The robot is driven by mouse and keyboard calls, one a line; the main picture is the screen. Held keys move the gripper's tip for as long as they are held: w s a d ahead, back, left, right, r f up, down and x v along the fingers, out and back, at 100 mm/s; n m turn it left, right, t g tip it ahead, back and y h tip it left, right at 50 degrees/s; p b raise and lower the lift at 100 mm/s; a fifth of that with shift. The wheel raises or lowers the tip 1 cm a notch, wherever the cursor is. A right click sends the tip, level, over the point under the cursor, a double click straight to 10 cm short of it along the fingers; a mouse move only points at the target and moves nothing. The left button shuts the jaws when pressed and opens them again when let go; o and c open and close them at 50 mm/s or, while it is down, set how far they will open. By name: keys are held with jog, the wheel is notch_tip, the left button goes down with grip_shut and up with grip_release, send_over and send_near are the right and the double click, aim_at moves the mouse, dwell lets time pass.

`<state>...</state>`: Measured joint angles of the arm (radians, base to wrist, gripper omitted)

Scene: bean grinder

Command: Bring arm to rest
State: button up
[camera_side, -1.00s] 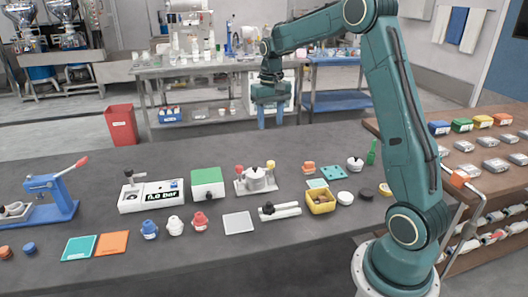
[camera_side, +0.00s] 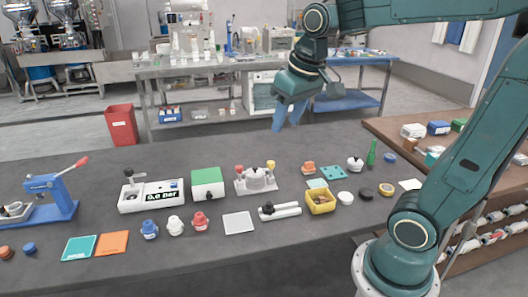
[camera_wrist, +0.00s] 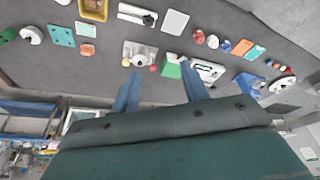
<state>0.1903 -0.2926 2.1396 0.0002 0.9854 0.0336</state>
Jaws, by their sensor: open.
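My gripper (camera_side: 288,115) hangs in the air above the far edge of the dark work table (camera_side: 330,260), with its blue fingers pointing down. It is open and empty, clear of everything on the table. In the wrist view, the two fingers of my gripper (camera_wrist: 160,70) are spread apart with nothing between them. Past them lie the green-topped box (camera_wrist: 171,66) and the white stand with a round pot (camera_wrist: 139,52).
A white device with a display (camera_side: 150,195), a green-topped box (camera_side: 207,183), a yellow bin (camera_side: 320,201) and a blue press (camera_side: 50,195) stand on the table. A wooden shelf (camera_side: 390,130) is at right. A red bin (camera_side: 121,126) stands behind the table.

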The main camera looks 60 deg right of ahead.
jog(key=s+a+f+n+t, duration=0.2)
jog(key=s+a, duration=0.3)
jog(key=s, duration=0.6)
jog(key=shift+a+f+n+y, duration=0.25)
jog(key=shift+f+n+y, duration=0.05)
jog(key=shift+f, duration=0.05)
jog(key=shift+w, duration=0.1)
dwell(0.4)
